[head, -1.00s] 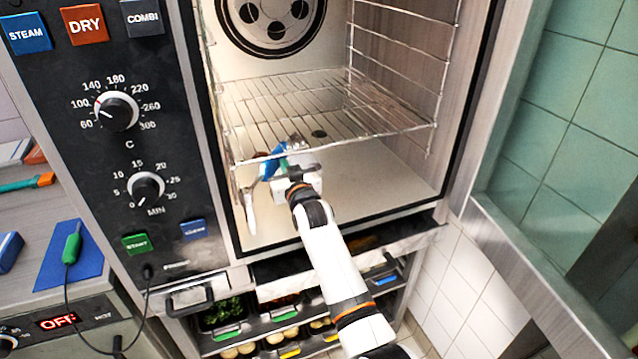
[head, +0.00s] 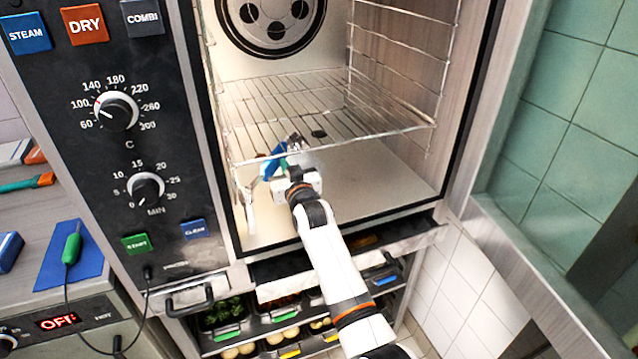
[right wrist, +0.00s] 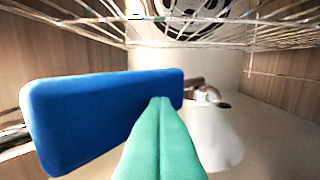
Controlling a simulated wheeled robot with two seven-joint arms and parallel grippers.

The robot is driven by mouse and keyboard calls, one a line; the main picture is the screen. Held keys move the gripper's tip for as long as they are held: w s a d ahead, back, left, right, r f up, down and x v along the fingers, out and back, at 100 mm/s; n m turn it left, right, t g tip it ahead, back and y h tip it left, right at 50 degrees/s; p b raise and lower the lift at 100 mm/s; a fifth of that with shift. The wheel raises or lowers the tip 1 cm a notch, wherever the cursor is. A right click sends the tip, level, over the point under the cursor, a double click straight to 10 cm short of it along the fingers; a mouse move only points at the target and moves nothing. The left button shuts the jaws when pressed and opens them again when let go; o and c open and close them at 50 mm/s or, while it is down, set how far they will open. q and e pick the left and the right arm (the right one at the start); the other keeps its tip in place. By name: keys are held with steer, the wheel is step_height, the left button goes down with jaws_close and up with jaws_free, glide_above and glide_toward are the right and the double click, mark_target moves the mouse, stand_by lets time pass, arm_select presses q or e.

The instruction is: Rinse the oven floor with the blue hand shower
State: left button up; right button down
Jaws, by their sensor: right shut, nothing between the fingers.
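The blue hand shower (head: 275,160) is inside the open oven, below the wire rack and above the pale oven floor (head: 375,185). In the right wrist view its blue body (right wrist: 95,115) fills the left half, with a metal end (right wrist: 207,93) at its right. My right gripper (head: 286,162) reaches into the oven from the front. Its green fingertips (right wrist: 160,125) are closed together, right beside the blue body; whether they touch it is unclear. A whitish patch (right wrist: 215,138) shows below the metal end; I cannot tell if it is water. My left gripper is out of view.
The wire rack (head: 340,128) hangs close above the gripper. A dark round spot (head: 319,134) shows on the floor. The control panel (head: 165,110) stands left, the glass door (head: 520,250) right. Below is a shelf of food trays (head: 290,332).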

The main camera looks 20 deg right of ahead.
steer(key=shift+a, duration=0.1)
stand_by(0.3)
steer(key=s+p, duration=1.5)
steer(key=s, duration=0.9)
steer(key=shift+d+p, duration=0.35)
steer(key=shift+d, duration=0.1)
stand_by(0.4)
stand_by(0.4)
